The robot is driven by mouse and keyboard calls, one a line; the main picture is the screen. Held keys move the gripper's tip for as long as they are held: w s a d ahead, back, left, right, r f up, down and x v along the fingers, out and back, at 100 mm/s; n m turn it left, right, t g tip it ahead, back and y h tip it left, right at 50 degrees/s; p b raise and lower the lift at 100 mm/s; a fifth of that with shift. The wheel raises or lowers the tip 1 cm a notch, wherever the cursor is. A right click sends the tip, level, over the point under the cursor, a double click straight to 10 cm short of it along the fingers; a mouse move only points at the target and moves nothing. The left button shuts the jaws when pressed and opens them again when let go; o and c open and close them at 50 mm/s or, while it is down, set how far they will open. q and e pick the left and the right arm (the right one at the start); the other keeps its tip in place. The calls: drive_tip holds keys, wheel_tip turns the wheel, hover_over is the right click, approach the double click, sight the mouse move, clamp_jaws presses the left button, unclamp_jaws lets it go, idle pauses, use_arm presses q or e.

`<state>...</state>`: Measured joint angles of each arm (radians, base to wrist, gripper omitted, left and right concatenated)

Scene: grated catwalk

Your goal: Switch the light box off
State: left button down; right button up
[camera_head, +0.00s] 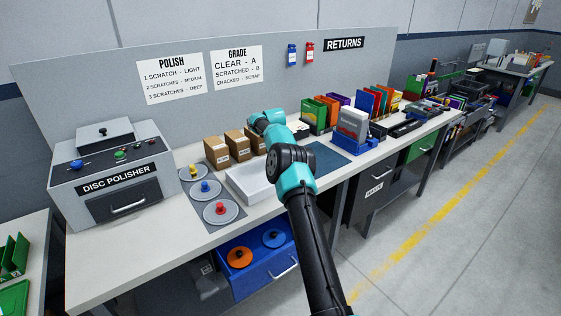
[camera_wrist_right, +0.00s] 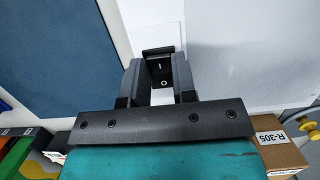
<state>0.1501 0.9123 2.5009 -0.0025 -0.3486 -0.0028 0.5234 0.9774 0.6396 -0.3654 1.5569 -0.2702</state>
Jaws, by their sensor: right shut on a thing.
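The light box (camera_head: 252,184) is a low white box on the bench, left of the dark blue mat. Its pale panel (camera_wrist_right: 235,60) fills the right of the right wrist view. A black rocker switch (camera_wrist_right: 163,72) with I and O marks sits on its white edge. My right gripper (camera_wrist_right: 157,84) is at the switch, with one finger on each side, shut on it. In the head view my teal and black arm hides the gripper and the switch. I cannot tell whether the panel is lit. My left gripper is not in view.
Brown cartons (camera_head: 217,151) stand behind the light box; one carton (camera_wrist_right: 280,142) is close to the gripper. Saucers with coloured knobs (camera_head: 221,212) lie to its left, near the disc polisher (camera_head: 109,168). The blue mat (camera_head: 325,163) is clear. A blue drawer (camera_head: 283,279) hangs open below.

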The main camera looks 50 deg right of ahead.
drive_tip(key=shift+r+g, duration=0.1)
drive_tip(key=shift+g, duration=0.2)
drive_tip(key=o, duration=0.9)
drive_tip(key=shift+d, duration=0.1)
